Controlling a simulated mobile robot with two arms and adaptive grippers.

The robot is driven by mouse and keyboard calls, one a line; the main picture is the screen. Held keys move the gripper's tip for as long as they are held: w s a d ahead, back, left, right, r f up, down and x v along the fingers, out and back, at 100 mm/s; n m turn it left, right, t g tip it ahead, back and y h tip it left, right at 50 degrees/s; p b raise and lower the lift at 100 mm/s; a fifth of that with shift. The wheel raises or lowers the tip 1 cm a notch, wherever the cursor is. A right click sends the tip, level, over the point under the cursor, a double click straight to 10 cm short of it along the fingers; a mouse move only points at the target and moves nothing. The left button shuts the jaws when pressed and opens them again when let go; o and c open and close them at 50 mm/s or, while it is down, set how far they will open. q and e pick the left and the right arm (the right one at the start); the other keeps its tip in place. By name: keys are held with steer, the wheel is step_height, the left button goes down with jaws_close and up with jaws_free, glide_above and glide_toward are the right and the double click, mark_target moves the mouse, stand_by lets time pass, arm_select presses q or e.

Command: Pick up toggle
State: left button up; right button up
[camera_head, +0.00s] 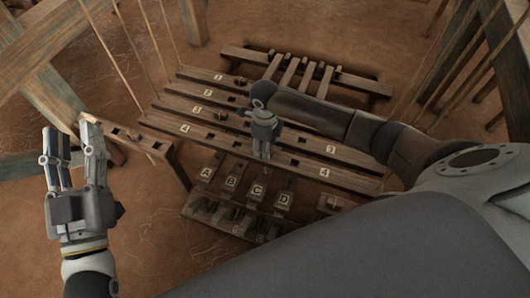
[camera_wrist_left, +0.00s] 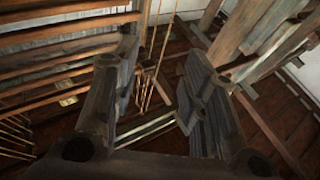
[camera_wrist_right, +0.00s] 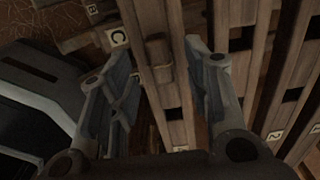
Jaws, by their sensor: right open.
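Small dark wooden toggle-like pieces show in the head view: one (camera_head: 240,82) on the slat marked 1, one (camera_head: 222,114) near the slat marked 3, and one (camera_head: 134,135) on a short bench at the left. In the right wrist view a brown rounded piece (camera_wrist_right: 156,46), perhaps a toggle, lies between the open fingers of my right gripper (camera_wrist_right: 165,62). I cannot tell whether they touch it. In the head view this gripper (camera_head: 262,152) points down over the slat marked 4, above the lettered blocks. My left gripper (camera_head: 73,138) is open and empty, raised at the left.
Numbered slats (camera_head: 200,103) with slots span the middle. Lettered blocks A to D (camera_head: 230,183) sit on a low frame in front. The short bench (camera_head: 155,146) stands near my left gripper. Cords (camera_head: 120,65) and timber posts (camera_head: 45,75) flank the area. Bare floor shows around.

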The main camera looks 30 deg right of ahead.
steer(key=shift+f, duration=0.9)
arm_select(q)
steer(key=r+t, duration=0.1)
steer(key=s+r+t, duration=0.1)
steer(key=shift+s+r+h, duration=0.1)
steer(key=shift+r+h, duration=0.2)
steer(key=shift+r, duration=0.05)
arm_select(e)
steer(key=shift+c, duration=0.4)
steer(key=c, duration=0.9)
